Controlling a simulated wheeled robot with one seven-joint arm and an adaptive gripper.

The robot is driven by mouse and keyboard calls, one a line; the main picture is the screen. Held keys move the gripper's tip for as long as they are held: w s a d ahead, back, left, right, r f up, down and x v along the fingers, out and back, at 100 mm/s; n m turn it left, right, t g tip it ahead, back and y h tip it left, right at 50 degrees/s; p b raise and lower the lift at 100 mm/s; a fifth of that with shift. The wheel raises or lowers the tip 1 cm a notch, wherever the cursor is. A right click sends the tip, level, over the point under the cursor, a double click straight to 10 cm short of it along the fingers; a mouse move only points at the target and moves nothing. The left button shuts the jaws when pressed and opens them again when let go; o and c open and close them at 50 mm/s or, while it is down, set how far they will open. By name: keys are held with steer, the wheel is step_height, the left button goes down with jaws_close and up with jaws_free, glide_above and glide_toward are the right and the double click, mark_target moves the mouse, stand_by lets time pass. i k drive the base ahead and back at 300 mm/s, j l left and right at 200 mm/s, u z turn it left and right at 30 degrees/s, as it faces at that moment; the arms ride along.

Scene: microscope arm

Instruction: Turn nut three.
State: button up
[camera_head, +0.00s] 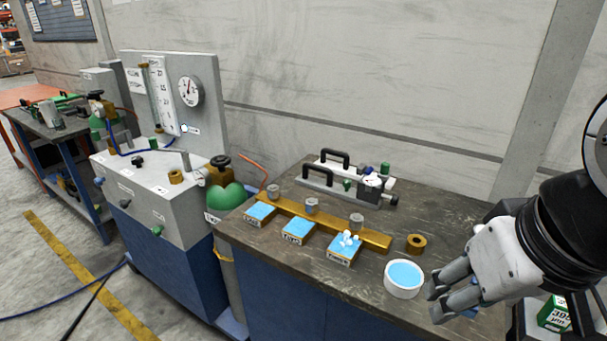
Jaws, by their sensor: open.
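A brass bar (330,226) lies along the grey-brown bench. Three grey knob-like nuts stand on it: left (273,191), middle (312,205) and right (357,220). In front of each is a small labelled block with a blue top: left (260,211), middle (298,229) and right (341,251). The label text is too small to read, so I cannot tell which nut is three. The right block bears small white pieces. My gripper (437,300) is open at the bench's right side, beyond the white dish, apart from the bar and nuts.
A white dish (404,290) with a blue inside stands between my gripper and the bar. A brass ring (416,243) lies behind it. Black-handled fixtures (345,176) stand at the back. A green-and-white box (553,313) is at lower right. A gauge panel (190,90) stands left.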

mark_target(355, 220)
steer(key=i+j+z, duration=0.35)
steer(key=i+j, duration=0.15)
steer(key=j, duration=0.25)
steer(key=i+j+z, duration=0.2)
steer(key=j, duration=0.2)
